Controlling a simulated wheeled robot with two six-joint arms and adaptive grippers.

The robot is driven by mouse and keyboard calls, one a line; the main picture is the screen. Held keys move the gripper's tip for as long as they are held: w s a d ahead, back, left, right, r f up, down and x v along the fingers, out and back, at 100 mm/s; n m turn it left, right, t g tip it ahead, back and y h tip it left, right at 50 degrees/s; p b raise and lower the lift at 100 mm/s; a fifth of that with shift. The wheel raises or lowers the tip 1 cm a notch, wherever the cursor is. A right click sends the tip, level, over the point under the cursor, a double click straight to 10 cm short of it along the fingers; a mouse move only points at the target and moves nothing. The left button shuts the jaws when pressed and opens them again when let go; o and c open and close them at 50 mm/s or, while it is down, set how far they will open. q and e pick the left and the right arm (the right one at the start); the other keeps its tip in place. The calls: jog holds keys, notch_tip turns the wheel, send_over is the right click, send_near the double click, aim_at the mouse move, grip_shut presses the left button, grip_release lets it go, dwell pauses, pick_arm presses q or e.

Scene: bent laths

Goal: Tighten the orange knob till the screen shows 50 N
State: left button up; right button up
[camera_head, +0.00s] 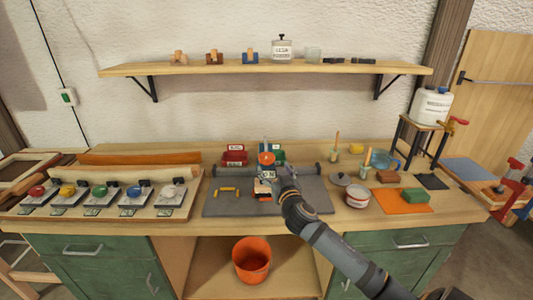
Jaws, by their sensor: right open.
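The round orange knob (266,158) stands near the middle of the bench, at the back of a grey mat (229,206). It sits on top of a small device, partly behind my gripper. A small pale panel, perhaps the screen, shows just below the knob; its reading is too small to make out. My right arm comes in from the lower right. My right gripper (279,176) is open, just to the right of and below the knob in the picture. I cannot tell whether it touches the device. My left gripper is out of view.
Several clamps with coloured knobs (97,190) stand at left. Red (235,154) and green bins stand behind. A yellow bar (227,189) lies on the mat. At right are a white tin (357,197), an orange sheet (402,208) and a stand with a white canister (430,106).

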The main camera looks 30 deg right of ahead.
aim_at(264, 161)
jog(key=p+x, duration=0.2)
jog(key=x, duration=0.6)
jog(key=shift+w+d+f, duration=0.1)
jog(key=shift+w+d, duration=0.05)
jog(key=shift+w, duration=0.1)
jog(key=shift+w+d+f, duration=0.1)
jog(key=shift+w, duration=0.25)
jog(key=c, duration=1.2)
jog(key=shift+f+h+b, duration=0.15)
jog(key=shift+h+b, duration=0.15)
jog(key=shift+b, duration=0.1)
jog(key=m+g+h+b, duration=0.2)
jog(key=m+h+b, duration=0.1)
jog(key=b, duration=0.4)
jog(key=m+g+h+b, duration=0.3)
jog(key=h+b, duration=0.1)
jog(key=b, duration=0.3)
jog(key=shift+f+m+h, duration=0.15)
jog(key=shift+m+h, duration=0.15)
jog(key=shift+h, duration=0.1)
jog(key=shift+r+m+g+h+b, duration=0.25)
jog(key=shift+m+g+h+b, duration=0.3)
jog(key=shift+g+b, duration=0.45)
